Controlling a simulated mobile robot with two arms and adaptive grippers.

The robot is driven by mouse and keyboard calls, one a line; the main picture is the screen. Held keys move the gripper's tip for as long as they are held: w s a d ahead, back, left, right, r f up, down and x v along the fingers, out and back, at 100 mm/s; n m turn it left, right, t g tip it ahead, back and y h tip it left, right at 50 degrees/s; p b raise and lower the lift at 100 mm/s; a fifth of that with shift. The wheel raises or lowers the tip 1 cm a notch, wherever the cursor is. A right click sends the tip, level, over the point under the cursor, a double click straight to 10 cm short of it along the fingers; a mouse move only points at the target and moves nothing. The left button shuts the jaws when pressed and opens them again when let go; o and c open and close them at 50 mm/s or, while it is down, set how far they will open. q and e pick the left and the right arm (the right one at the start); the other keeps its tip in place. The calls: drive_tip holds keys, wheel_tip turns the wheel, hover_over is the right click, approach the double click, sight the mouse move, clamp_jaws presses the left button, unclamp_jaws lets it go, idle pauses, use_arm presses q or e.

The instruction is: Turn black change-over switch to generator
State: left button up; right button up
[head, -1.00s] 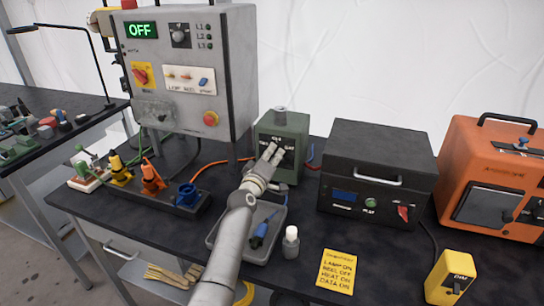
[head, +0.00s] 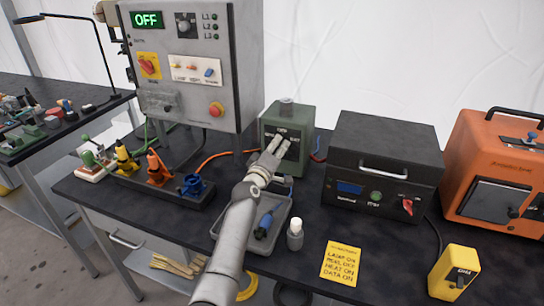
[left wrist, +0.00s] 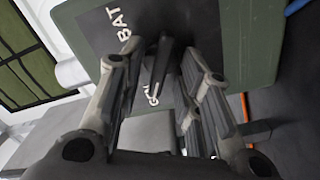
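The black change-over switch (left wrist: 172,62) sits on a dark plate on the front of a green box (head: 299,118). In the left wrist view its dark lever lies between my fingers, with "BAT" lettering beside it and a partly hidden label that seems to read "GEN". Which position it points to is not clear. My left gripper (head: 279,144) is at the box's front; in the left wrist view (left wrist: 163,78) its two fingers are apart, one on each side of the lever. Contact cannot be told. In the head view the gripper covers the switch. My right gripper is not in view.
A grey panel (head: 210,75) reading "OFF" stands left of the green box. A black heater-like unit (head: 384,145) and an orange machine (head: 495,150) are on the right.

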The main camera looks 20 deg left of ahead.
use_arm(q)
drive_tip(key=s, duration=1.1)
drive_tip(key=shift+s+a, duration=0.2)
drive_tip(key=shift+s, duration=0.2)
drive_tip(key=shift+f, duration=0.1)
